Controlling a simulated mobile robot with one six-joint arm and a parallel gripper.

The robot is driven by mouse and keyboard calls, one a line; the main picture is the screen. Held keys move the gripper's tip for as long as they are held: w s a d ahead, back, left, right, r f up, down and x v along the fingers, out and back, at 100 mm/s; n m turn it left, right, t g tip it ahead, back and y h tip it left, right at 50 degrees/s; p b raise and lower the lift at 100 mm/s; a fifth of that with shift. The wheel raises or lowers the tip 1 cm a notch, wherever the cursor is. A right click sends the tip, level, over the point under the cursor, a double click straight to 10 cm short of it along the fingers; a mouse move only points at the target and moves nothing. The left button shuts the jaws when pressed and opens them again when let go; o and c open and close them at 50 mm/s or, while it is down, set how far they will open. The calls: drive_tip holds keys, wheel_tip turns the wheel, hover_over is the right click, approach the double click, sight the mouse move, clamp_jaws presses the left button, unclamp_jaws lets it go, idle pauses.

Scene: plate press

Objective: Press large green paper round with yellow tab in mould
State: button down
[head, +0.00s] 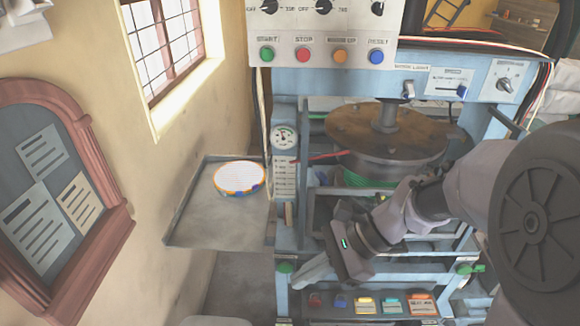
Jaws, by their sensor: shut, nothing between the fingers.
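A press stands in the middle, with a large rusty round press head (385,133) on a vertical shaft. A strip of green (356,179) shows just under the press head; it may be the green paper round, but I cannot tell its full shape. No yellow tab can be made out on it. The mould is mostly hidden behind the press head and my arm. My gripper (308,274) is shut and empty, low at the front of the press, below the green strip and apart from it.
A control panel has green START (267,54), red STOP (303,55), orange and blue RESET (376,56) buttons. A side shelf (205,225) holds a white round stack (239,177) with a coloured rim. A gauge (284,136) is on the left post.

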drive_tip(key=w+f+m+t+y+p, duration=0.1)
drive_tip(key=w+f+m+t+y, duration=0.2)
drive_tip(key=w+f+m+y, duration=0.65)
drive_tip(key=d+f+m+t+h, duration=0.2)
drive_tip(key=f+m+t, duration=0.1)
drive_tip(key=f+m, duration=0.4)
drive_tip(key=d+f+m+t+h+p, duration=0.1)
drive_tip(key=d+f+m+t+h, duration=0.1)
drive_tip(key=f+m+t, duration=0.2)
drive_tip(key=d+f+m+t+h, duration=0.2)
drive_tip(key=f+m+t, duration=0.2)
drive_tip(key=f+m, duration=0.6)
wheel_tip(320, 180, down, 6)
drive_tip(key=shift+w+d+r, duration=0.15)
drive_tip(key=shift+w+r, duration=0.1)
drive_tip(key=shift+h, duration=0.25)
drive_tip(key=b, duration=0.2)
approach(288, 270)
drive_tip(key=a, duration=0.3)
drive_tip(key=w, duration=0.1)
drive_tip(key=w+b, duration=0.1)
drive_tip(key=w, duration=0.1)
drive_tip(key=shift+w+a+f, duration=0.1)
drive_tip(key=shift+a+f, duration=0.15)
drive_tip(key=shift+a, duration=0.15)
drive_tip(key=shift+w+r, duration=0.1)
drive_tip(key=shift+w, duration=0.4)
